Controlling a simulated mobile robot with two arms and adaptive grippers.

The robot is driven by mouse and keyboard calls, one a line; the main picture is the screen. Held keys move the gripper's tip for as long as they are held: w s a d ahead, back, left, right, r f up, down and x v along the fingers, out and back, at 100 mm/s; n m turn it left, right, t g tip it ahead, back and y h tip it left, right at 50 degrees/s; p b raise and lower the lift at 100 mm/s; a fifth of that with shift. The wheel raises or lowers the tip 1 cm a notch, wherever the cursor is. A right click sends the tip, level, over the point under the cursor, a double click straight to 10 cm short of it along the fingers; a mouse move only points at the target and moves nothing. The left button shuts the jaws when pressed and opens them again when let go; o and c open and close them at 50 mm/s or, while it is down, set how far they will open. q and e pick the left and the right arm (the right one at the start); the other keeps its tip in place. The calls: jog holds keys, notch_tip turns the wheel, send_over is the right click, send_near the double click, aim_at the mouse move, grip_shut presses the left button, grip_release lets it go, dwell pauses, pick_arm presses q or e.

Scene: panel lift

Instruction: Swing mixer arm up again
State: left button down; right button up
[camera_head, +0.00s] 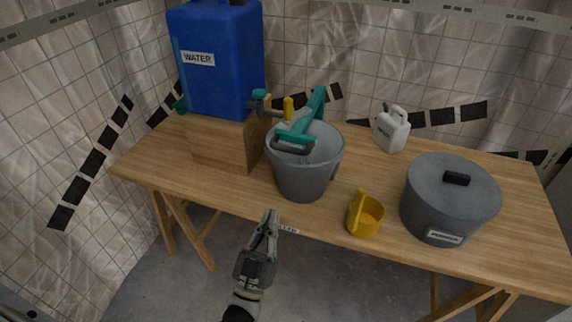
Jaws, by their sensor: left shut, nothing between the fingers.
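A grey bucket (302,181) stands on the wooden table, left of its middle. A teal mixer arm (312,108) slants over the bucket's mouth. Its upper end is at the back and its lower end is over the front part of the opening, where a dark grey bar (293,146) sits near the rim. I cannot tell whether it touches the rim. My left gripper (271,216) is shut and empty. It is in front of the table's front edge, below and to the left of the bucket, apart from the mixer arm. My right gripper is not in view.
A blue water container (222,85) with a tap stands on a wooden block (215,143) left of the bucket. A yellow cup (365,218), a lidded grey pot (438,208) and a white jug (391,130) stand to the right. The table (510,247) is bare between them.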

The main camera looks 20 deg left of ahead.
pick_arm(q)
jog(key=p, duration=0.4)
send_near(305, 140)
jog(key=r, duration=0.1)
jog(key=a+r, duration=0.1)
jog(key=r, duration=0.2)
jog(key=shift+w+a+r, duration=0.1)
jog(key=shift+w+a, duration=0.05)
jog(key=shift+w, duration=0.2)
jog(key=shift+r, duration=0.1)
